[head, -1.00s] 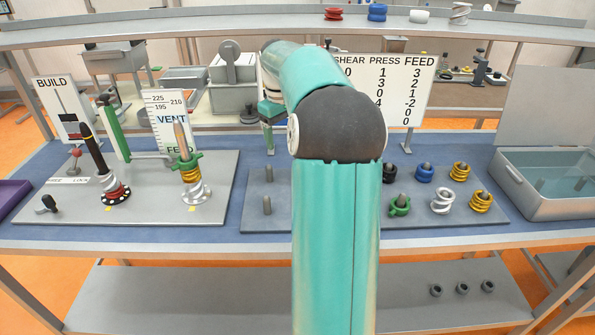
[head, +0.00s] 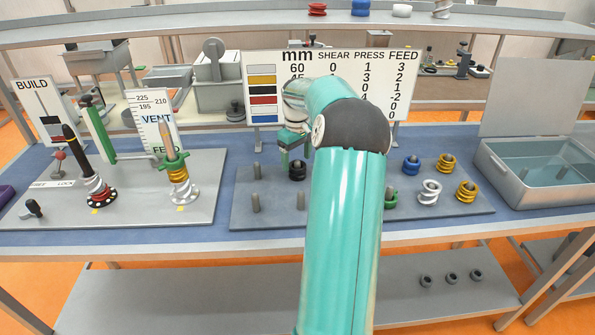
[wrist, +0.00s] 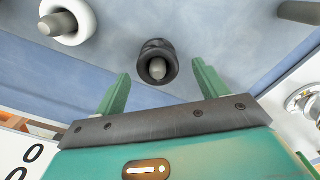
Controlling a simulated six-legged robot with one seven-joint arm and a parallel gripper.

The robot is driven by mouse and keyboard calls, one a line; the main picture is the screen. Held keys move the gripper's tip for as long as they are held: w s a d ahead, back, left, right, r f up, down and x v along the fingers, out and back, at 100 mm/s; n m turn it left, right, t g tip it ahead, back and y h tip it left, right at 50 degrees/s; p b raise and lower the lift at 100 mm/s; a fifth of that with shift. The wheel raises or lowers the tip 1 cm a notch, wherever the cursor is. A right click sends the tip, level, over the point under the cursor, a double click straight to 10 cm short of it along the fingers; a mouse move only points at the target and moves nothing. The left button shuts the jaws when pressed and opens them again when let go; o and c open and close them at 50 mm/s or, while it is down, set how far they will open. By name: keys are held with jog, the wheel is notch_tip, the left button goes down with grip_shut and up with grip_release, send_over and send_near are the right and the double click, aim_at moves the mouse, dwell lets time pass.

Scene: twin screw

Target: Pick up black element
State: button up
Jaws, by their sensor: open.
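A black element (head: 297,170) sits upright around a short peg on the grey plate, just left of my arm in the head view. In the wrist view the black element (wrist: 157,52) is a dark ring with a grey peg tip (wrist: 158,68) through it. My gripper (head: 287,155) is above and slightly left of it in the head view. In the wrist view my gripper (wrist: 162,75) is open and empty, its green fingers to either side of the ring and apart from it. My arm hides part of the plate.
A white element (wrist: 80,18) on a peg is near in the wrist view. Bare pegs (head: 255,203) stand to the left. Blue (head: 412,166), white (head: 430,191) and yellow (head: 466,190) elements stand to the right. A chart board (head: 262,65) is behind.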

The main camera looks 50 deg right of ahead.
aim_at(297, 175)
notch_tip(297, 175, down, 4)
jog(key=shift+d+f, duration=0.15)
jog(key=shift+f, duration=0.1)
jog(key=c, duration=1.3)
jog(key=shift+r, duration=0.2)
